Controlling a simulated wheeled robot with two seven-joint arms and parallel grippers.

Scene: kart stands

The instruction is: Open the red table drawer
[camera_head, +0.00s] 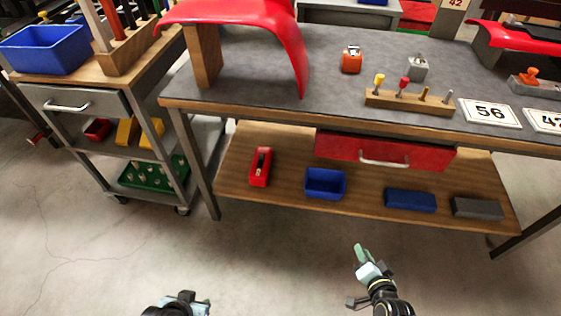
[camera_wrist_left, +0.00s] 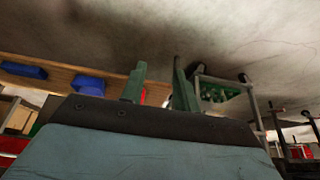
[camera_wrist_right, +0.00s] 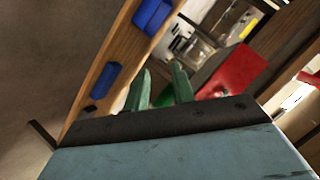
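The red table drawer (camera_head: 400,152) hangs under the grey-topped table in the head view. Its front looks flush with the table edge, and its pale bar handle (camera_head: 385,163) runs along the lower part. My right gripper (camera_head: 361,255) is in front of and below the drawer, apart from the handle; in the right wrist view its two green fingers (camera_wrist_right: 160,88) stand apart with nothing between them. My left gripper (camera_head: 190,302) is low at the bottom edge, far from the drawer; its fingers (camera_wrist_left: 160,88) are also apart and empty.
The table's lower wooden shelf (camera_head: 240,195) holds a red box (camera_head: 261,166), a blue bin (camera_head: 325,184), a blue block (camera_head: 410,200) and a grey block (camera_head: 477,208). A trolley (camera_head: 85,105) with its own grey drawer stands left. The floor in front is clear.

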